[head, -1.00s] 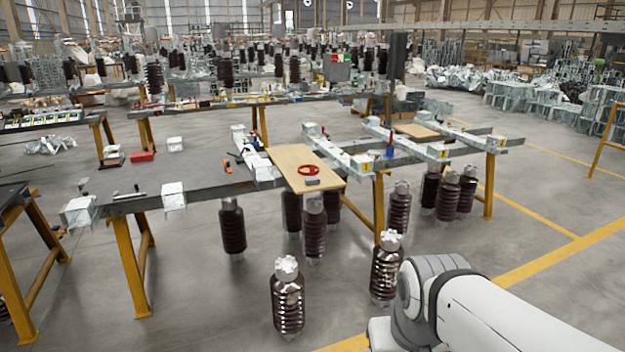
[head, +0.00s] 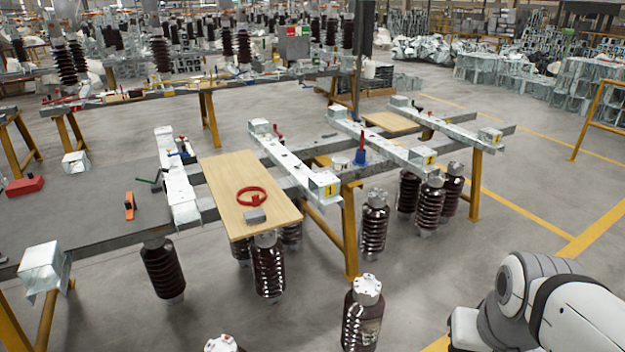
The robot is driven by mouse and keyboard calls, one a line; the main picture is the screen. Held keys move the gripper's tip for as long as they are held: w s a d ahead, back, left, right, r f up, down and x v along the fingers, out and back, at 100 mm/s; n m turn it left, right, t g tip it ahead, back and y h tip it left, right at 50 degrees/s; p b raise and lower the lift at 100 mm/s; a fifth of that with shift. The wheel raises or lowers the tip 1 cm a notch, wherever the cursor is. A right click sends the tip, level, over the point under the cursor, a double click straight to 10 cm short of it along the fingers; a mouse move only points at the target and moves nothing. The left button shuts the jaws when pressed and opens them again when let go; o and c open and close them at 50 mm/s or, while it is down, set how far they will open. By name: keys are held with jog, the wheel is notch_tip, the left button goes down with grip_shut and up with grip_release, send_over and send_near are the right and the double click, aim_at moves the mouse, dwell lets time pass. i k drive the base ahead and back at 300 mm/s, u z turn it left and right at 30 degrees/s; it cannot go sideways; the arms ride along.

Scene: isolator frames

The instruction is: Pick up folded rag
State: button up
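A small grey, flat-topped item (head: 255,216) lies on a light wooden board (head: 225,182) near the board's front edge. It may be the folded rag, but it is too small to be sure of its cloth or folds. A red ring-shaped item (head: 252,196) lies just behind it on the same board. The board rests across the metal rails of a yellow-legged work frame. My white and grey arm shows at the lower right, well apart from the board. My gripper is outside the view.
Metal beams (head: 295,165) flank the board, with a blue item (head: 361,150) to the right. Brown ribbed insulators (head: 268,270) stand on the floor below and in front, including one near my arm (head: 363,318). An orange tool (head: 130,205) lies left. Open floor lies at right.

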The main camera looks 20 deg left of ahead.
aim_at(258, 216)
jog(key=u, duration=0.45)
jog(key=i, duration=1.2)
jog(key=u, duration=1.05)
jog(key=i, duration=0.3)
jog(key=u, duration=0.2)
jog(key=k, duration=0.75)
jog(key=u, duration=0.2)
jog(key=i, duration=0.8)
jog(key=z, duration=0.05)
